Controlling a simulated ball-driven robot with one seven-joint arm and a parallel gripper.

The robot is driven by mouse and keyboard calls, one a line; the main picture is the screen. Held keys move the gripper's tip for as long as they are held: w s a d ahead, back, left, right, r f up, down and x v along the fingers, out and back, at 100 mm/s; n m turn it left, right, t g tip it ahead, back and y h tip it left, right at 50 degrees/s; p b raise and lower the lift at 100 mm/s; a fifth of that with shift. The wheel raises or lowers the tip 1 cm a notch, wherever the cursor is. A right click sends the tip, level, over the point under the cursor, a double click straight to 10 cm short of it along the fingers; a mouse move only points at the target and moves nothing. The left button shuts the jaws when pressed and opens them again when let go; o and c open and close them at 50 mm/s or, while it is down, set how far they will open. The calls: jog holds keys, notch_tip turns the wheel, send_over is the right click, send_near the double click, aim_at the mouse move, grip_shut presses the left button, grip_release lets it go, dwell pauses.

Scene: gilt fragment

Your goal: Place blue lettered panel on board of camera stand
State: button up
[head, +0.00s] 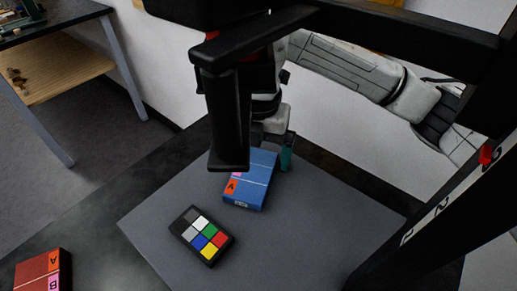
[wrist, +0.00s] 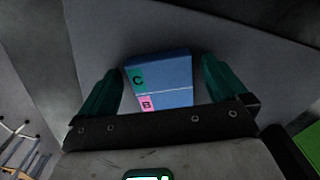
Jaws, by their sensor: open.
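The blue lettered panel (head: 252,185) appears to lie flat on the grey board (head: 310,225) of the camera stand, toward its back edge. An orange A patch and a pink patch show on it; the stand's black camera body hides part of its left side. My gripper (head: 272,140) is at the panel's far end, with one teal finger visible beside it and the other hidden. In the wrist view the panel (wrist: 165,80), with C and B patches, lies between the open fingers of my gripper (wrist: 162,70), with gaps at both sides.
A colour checker card (head: 202,236) lies on the board, front left of the panel. A red lettered panel (head: 42,272) lies on the dark table at the lower left. The stand's black camera body (head: 230,120) hangs above the board. The board's right side is clear.

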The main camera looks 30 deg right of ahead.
notch_tip(320, 180, up, 12)
jog(key=shift+p, duration=0.45)
